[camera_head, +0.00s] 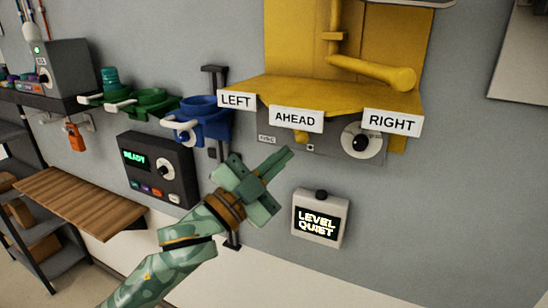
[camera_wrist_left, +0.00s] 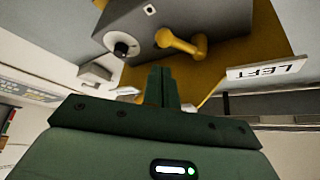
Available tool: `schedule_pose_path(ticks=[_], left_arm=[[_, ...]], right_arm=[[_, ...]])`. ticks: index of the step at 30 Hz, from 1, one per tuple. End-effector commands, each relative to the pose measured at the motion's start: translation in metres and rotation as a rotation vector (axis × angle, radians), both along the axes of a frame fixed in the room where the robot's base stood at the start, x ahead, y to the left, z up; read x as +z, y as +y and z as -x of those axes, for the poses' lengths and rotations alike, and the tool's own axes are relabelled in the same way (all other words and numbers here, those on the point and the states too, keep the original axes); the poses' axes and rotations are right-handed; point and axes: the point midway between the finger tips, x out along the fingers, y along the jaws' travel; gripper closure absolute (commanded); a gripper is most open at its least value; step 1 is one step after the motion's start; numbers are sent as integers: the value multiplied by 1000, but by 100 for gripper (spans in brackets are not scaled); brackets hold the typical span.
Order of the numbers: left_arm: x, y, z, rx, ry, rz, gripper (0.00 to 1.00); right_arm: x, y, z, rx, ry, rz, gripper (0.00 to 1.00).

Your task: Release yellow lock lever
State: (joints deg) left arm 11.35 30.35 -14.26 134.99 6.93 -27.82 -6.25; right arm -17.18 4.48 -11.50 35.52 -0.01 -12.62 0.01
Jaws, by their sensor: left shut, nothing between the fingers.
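A small yellow lever (camera_head: 301,138) shows partly below the AHEAD sign, on the front of a grey box (camera_head: 340,150) under the yellow housing; the sign hides its upper part. The left wrist view shows a yellow lever with a rounded end (camera_wrist_left: 182,43) sticking out from the grey box, beside a dial. My left gripper (camera_head: 287,155) is shut and empty, below and left of the lever, apart from it in the head view. In the left wrist view its closed fingers (camera_wrist_left: 161,82) point toward the box. My right gripper is not in view.
A yellow shelf (camera_head: 330,97) carries LEFT, AHEAD (camera_head: 296,119) and RIGHT (camera_head: 392,122) signs. A large yellow handle (camera_head: 372,72) is above it. A round white dial (camera_head: 361,141) is at right. A LEVEL QUIET display (camera_head: 319,220) hangs below. A blue holder (camera_head: 203,120) is at left.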

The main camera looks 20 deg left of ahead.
Motion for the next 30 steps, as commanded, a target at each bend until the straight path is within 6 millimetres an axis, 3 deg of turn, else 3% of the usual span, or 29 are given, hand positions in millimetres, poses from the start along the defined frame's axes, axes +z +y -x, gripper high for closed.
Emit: schedule_pose_path(ticks=[6, 12, 30], left_arm=[[18, -15, -34, 1, -1, 1, 100], [23, -23, -51, 0, 0, 0, 100], [22, -17, -54, 2, 0, -27, 100]], right_arm=[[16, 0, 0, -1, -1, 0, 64], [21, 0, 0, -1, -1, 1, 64], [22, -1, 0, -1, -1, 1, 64]])
